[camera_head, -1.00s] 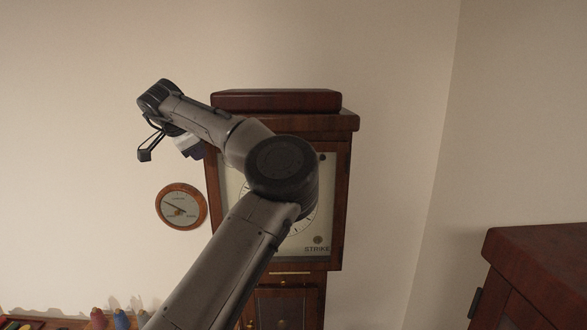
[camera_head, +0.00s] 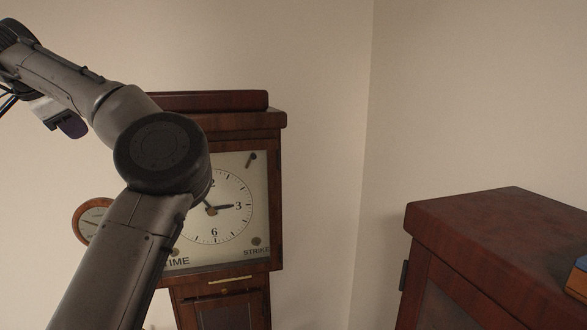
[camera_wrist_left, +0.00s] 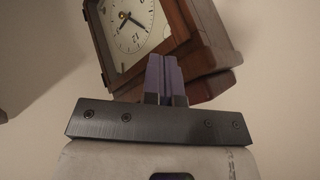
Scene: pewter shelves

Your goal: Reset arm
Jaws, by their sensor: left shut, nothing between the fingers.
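My left arm rises from the bottom left of the head view, in front of the tall clock (camera_head: 277,200), and bends back toward the upper left edge. My left gripper (camera_head: 72,126) shows small and partly hidden behind the forearm. In the left wrist view its two purple fingers (camera_wrist_left: 164,76) are shut together with nothing between them. The clock also shows tilted in that view (camera_wrist_left: 187,18), behind the fingers. My right gripper is in neither view.
A small round wall dial (camera_head: 82,218) hangs left of the clock, partly covered by my arm. A dark reddish wooden cabinet (camera_head: 470,225) stands at the lower right. Bare wall lies between clock and cabinet.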

